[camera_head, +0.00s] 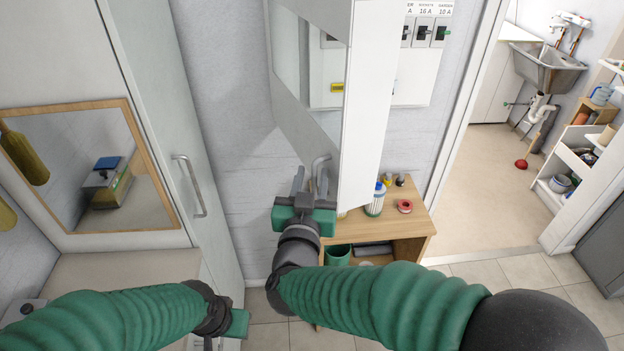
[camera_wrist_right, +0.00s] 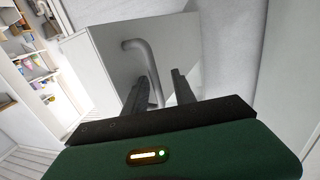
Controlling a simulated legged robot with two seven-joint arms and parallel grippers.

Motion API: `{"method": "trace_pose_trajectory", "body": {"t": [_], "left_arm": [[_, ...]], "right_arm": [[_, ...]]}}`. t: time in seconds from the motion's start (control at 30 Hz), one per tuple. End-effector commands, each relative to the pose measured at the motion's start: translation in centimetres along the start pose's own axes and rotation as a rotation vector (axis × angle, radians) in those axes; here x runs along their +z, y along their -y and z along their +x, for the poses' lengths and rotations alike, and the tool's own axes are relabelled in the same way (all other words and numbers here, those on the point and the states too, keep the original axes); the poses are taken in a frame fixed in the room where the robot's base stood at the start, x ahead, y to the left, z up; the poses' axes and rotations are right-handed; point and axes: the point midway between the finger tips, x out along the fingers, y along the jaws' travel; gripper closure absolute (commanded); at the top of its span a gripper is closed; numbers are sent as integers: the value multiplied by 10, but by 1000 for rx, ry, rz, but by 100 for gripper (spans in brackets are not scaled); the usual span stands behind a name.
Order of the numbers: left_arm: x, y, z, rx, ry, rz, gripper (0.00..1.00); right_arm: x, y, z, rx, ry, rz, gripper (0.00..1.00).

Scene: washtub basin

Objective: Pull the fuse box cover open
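The white fuse box cover (camera_head: 368,110) stands swung out from the wall, seen nearly edge-on. Its grey front faces left and carries a bent metal handle (camera_head: 320,170). The handle (camera_wrist_right: 155,72) also shows in the right wrist view. My right gripper (camera_head: 309,180) is at the cover's lower part. In the wrist view its two fingers (camera_wrist_right: 158,92) stand apart, one on each side of the handle, with small visible gaps. Fuse switches (camera_head: 424,33) show on the wall right of the cover. My left gripper (camera_head: 232,325) is low at the left, its fingers mostly hidden.
A wooden shelf table (camera_head: 415,222) with a bottle (camera_head: 377,198) and a red tape roll (camera_head: 405,206) stands below the cover. A tall white cabinet with a handle (camera_head: 190,185) is at the left. An open doorway with clear floor (camera_head: 490,190) is at the right.

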Motion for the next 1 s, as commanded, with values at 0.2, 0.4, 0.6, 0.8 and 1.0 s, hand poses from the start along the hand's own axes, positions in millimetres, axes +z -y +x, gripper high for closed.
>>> {"method": "trace_pose_trajectory", "body": {"t": [0.2,0.4,0.6,0.8,1.0], "left_arm": [[0,0,0,0,0,0,64],[1,0,3,0,0,0,64],[2,0,10,0,0,0,64],[3,0,13,0,0,0,64],[3,0,13,0,0,0,64]], "right_arm": [[1,0,-2,-1,3,0,67],[2,2,-18,-3,3,0,67],[3,2,-68,-6,2,-2,67],[3,3,-108,-5,4,-2,67],[3,2,-118,0,5,-3,67]]}}
